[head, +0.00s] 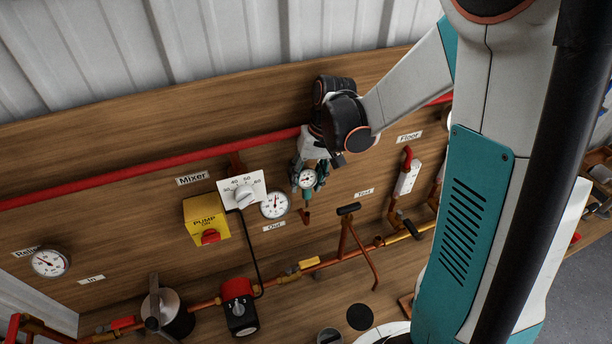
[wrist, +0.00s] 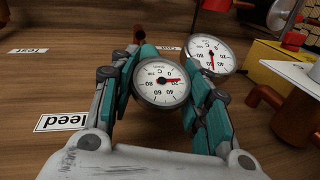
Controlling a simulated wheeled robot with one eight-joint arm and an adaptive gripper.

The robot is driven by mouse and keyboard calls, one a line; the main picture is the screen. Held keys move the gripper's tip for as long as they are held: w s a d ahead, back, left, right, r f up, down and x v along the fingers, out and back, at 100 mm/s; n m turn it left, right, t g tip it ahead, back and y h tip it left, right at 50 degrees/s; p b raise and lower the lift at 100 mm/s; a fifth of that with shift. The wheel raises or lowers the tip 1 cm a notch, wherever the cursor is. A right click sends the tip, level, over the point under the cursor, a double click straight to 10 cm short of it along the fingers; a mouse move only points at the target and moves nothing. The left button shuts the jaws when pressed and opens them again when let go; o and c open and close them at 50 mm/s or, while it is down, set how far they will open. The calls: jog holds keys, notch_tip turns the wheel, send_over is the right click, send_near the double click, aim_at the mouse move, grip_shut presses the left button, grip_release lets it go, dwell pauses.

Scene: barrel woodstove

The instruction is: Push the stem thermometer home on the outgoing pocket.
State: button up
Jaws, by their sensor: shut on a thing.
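My gripper (head: 307,180) is shut on a stem thermometer with a round white dial (head: 307,179), close to the wooden board. In the wrist view the two teal fingers (wrist: 178,92) flank this dial (wrist: 161,82), which has a red needle. Its stem is hidden behind the dial. A short copper stub (head: 305,216) stands on the board just below the gripper in the head view, and shows beyond the dial in the wrist view (wrist: 138,32). I cannot tell whether the stem is in it. The "Out" label (head: 274,227) is to its left.
A second dial gauge (head: 274,204) is close at left, beside the mixer plate (head: 242,190) and yellow pump box (head: 206,219).

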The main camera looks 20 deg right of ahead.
aim_at(306, 197)
jog(key=shift+f+b, duration=0.4)
jog(key=shift+f, duration=0.55)
jog(key=shift+r, duration=0.1)
jog(key=shift+f+b, duration=0.35)
jog(key=shift+b, duration=0.45)
dwell(0.7)
jog(key=shift+f+b, duration=2.35)
jog(key=shift+f, duration=0.35)
dwell(0.7)
jog(key=o, duration=1.4)
jog(key=shift+c, duration=0.2)
jog(key=shift+r, duration=0.15)
jog(key=shift+p+v, duration=1.75)
jog(key=shift+v, duration=1.2)
